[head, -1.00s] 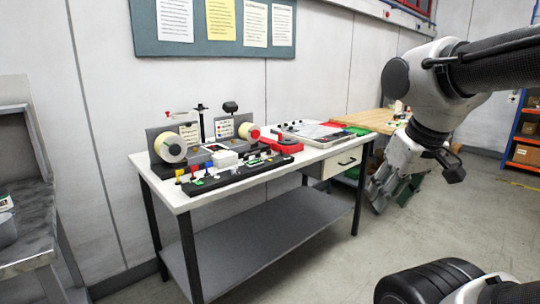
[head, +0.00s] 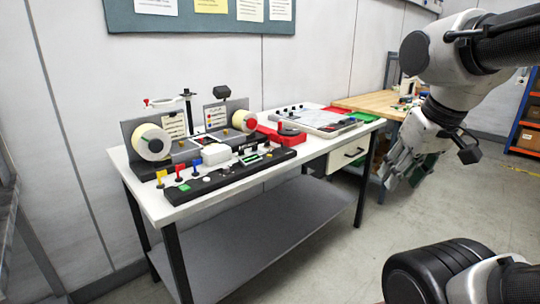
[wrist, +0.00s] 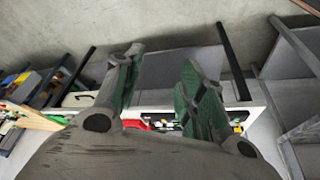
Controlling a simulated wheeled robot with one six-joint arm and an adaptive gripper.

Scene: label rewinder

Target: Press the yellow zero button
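The label rewinder (head: 190,140) stands on a white-topped table, with a label roll (head: 152,142) at its left end and another at its right. A dark control strip (head: 225,177) runs along the table's front edge. Lettering is too small to read, so I cannot tell whether this is the zero button. My gripper (head: 398,172) hangs right of the table, well apart from the strip. In the wrist view my gripper (wrist: 162,55) has its fingers spread, with nothing between them.
The white table (head: 172,212) has a lower grey shelf (head: 235,245) and a drawer. A red tray (head: 280,134) and a flat panel (head: 315,120) sit on its right half. A wooden bench (head: 370,102) stands behind. A grey station edges the far left. Floor in front is clear.

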